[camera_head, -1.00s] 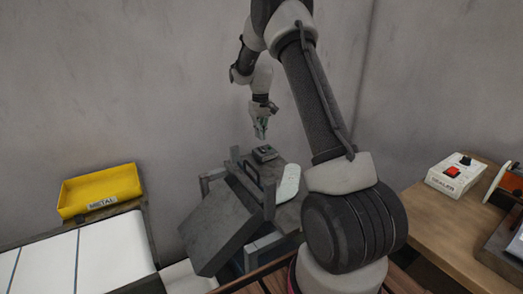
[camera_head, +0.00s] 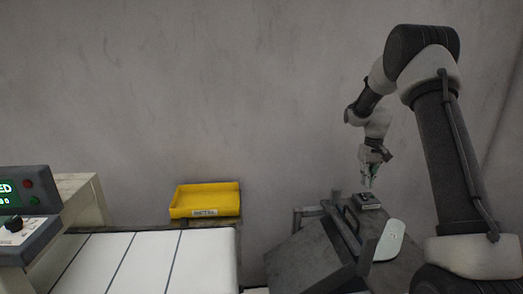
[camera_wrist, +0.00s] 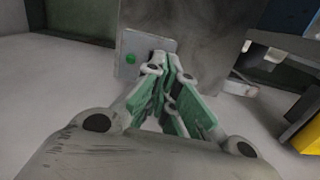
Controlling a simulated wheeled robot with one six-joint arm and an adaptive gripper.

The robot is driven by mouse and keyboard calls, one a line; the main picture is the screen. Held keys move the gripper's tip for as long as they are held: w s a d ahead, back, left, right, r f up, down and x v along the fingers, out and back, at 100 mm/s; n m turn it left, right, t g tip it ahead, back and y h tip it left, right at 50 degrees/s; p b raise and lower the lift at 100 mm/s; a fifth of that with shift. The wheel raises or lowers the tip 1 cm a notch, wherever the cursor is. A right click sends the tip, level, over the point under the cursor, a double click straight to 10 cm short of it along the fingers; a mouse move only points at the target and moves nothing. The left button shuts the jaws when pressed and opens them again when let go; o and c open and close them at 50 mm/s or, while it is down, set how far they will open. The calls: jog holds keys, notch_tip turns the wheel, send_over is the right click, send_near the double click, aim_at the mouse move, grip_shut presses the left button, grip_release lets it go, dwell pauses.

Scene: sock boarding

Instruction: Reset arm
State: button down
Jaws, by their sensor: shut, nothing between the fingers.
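My gripper (camera_head: 368,184) hangs downward at the right of the head view, its fingers together and nothing between them. In the wrist view its green-padded fingers (camera_wrist: 170,95) meet near the middle. Below it in the head view is a small dark box (camera_head: 367,201) on a grey machine. In the wrist view a grey plate with a green button (camera_wrist: 131,59) lies beyond the fingers. Whether the fingers touch anything below is hard to tell.
A grey machine with a slanted panel (camera_head: 308,252) and a pale rounded board (camera_head: 390,240) stands below my arm. A yellow METAL bin (camera_head: 205,201) sits behind a white conveyor (camera_head: 190,262). A control box with a green display (camera_head: 22,200) is at far left.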

jog(key=s+a+r+t, duration=0.1)
jog(key=s+a+r, duration=0.2)
jog(key=s, duration=0.9)
jog(key=s+a+r+t, duration=0.2)
jog(key=s+a+r, duration=0.1)
jog(key=s+r, duration=0.7)
jog(key=s+a+r+t, duration=0.2)
jog(key=s+r, duration=0.5)
jog(key=s, duration=0.9)
jog(key=shift+s+a+r, duration=0.15)
jog(key=shift+a+r, duration=0.05)
jog(key=shift+a, duration=0.6)
